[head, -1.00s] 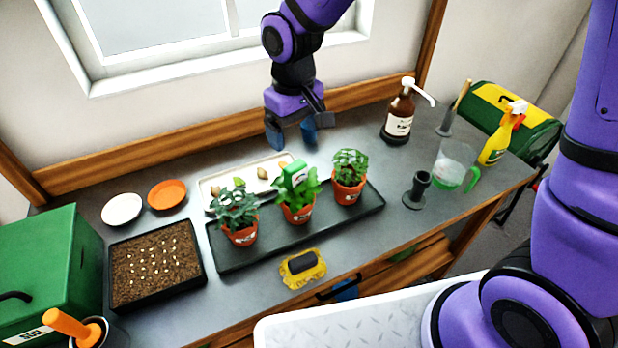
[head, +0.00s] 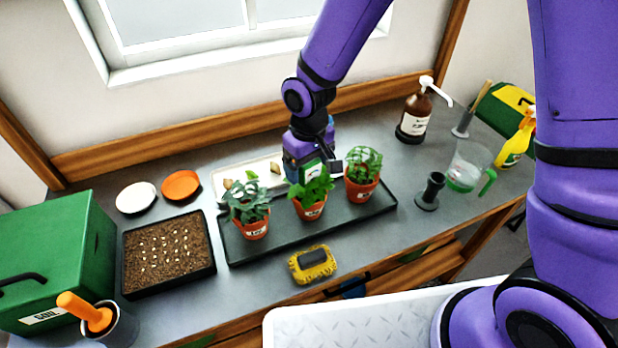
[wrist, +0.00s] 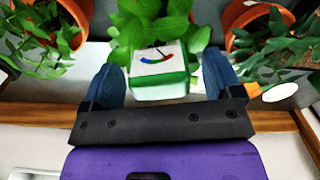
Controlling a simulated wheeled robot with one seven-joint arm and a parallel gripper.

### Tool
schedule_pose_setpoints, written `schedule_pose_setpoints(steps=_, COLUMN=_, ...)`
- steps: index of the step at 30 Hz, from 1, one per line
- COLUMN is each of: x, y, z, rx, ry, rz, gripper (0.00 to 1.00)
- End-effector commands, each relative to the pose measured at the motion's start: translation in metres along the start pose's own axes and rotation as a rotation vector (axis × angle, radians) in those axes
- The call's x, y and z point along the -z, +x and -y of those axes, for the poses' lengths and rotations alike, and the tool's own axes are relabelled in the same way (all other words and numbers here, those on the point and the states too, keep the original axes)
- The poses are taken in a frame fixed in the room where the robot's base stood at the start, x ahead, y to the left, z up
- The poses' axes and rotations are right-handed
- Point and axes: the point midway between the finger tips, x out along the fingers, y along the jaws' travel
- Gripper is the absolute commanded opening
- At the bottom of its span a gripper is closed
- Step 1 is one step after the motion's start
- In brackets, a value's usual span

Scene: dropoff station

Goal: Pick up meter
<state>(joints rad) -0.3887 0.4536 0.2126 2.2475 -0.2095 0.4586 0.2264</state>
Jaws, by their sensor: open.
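The meter is a green block with a white dial face (wrist: 160,66). It stands among the leaves of the middle potted plant (head: 312,200), and its green and white top (head: 311,168) shows in the head view just below my gripper (head: 308,165). In the wrist view my gripper (wrist: 160,85) is open, with one blue finger on each side of the meter. Small gaps seem to show between the fingers and the meter. The meter's lower part is hidden by leaves.
Potted plants stand close on both sides, left (head: 251,214) and right (head: 362,178), on a black tray (head: 240,252). A white tray (head: 222,178) lies behind. A yellow sponge-like item (head: 299,272) lies in front. A brown pump bottle (head: 413,118) stands to the right.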

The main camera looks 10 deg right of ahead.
Motion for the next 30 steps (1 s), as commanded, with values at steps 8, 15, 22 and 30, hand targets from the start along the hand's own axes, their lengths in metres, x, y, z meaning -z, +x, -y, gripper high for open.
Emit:
schedule_pose_setpoints(steps=8, x=0.000, y=0.012, z=0.000, rx=-0.001, ry=0.000, rz=-0.001, gripper=0.85)
schedule_pose_setpoints(steps=15, x=0.000, y=0.012, z=0.000, rx=0.000, ry=0.000, rz=-0.001, gripper=0.55)
schedule_pose_setpoints(steps=22, x=0.000, y=0.012, z=0.000, rx=0.000, ry=0.000, rz=-0.001, gripper=0.26)
schedule_pose_setpoints(steps=30, x=0.001, y=0.002, z=0.000, rx=-0.001, ry=0.001, rz=-0.003, gripper=0.26)
